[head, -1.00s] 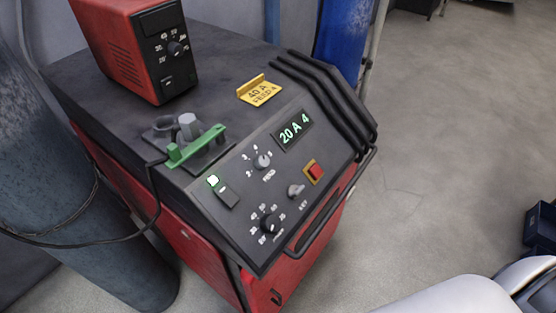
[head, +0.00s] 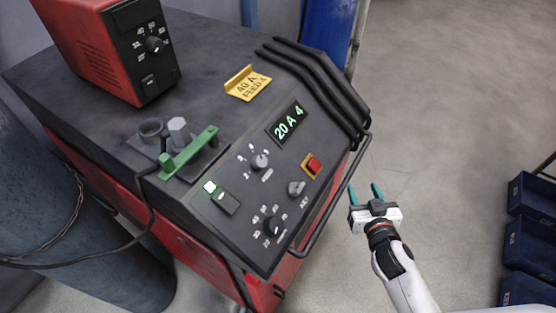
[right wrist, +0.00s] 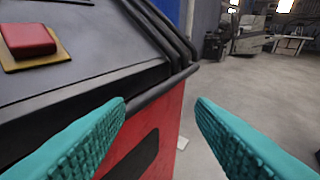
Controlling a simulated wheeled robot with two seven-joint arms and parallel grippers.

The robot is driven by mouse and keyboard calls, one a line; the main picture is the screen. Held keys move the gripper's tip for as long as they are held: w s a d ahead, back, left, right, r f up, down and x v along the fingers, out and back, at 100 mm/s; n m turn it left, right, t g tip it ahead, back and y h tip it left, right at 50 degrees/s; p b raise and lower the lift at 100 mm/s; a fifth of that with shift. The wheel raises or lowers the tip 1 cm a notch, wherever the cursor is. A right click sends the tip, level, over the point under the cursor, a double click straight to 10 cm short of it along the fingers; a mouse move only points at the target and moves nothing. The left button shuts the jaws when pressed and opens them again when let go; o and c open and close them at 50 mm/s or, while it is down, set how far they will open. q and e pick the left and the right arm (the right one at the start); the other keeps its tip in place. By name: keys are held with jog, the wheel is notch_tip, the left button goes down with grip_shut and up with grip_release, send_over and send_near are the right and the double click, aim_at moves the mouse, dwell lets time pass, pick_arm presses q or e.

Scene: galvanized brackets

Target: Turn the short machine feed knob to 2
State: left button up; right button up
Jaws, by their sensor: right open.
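The feed knob (head: 259,161) is a small grey knob on the sloped front panel of the low, wide red-and-black machine (head: 190,150), with a number scale around it. My right gripper (head: 365,190) is open and empty, off the machine's right front edge and apart from the knob. In the right wrist view its teal fingers (right wrist: 162,112) are spread with nothing between them; the feed knob is out of that view. My left gripper is not in view.
The panel also carries a red button (head: 313,166), a key switch (head: 296,188), a larger dial (head: 274,227) and a lit rocker switch (head: 224,199). A front rail (head: 322,218) and black bars (head: 318,85) border it. A green clamp (head: 188,154) and yellow sign (head: 247,83) are on top.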

aim_at(266, 164)
jog(key=a+r+n+y, duration=0.8)
jog(key=a+r+y, duration=0.1)
jog(key=r+y, duration=0.35)
jog(key=s+a+n+g+y, duration=0.3)
jog(key=s+a+n+g, duration=0.1)
jog(key=g, duration=0.2)
jog(key=x, duration=0.4)
jog(key=p+x, duration=0.1)
jog(key=x, duration=0.2)
jog(key=p+x, duration=0.1)
jog(key=x, duration=0.3)
jog(key=shift+a+f, duration=0.35)
jog(key=shift+f, duration=0.05)
jog(key=c, duration=1)
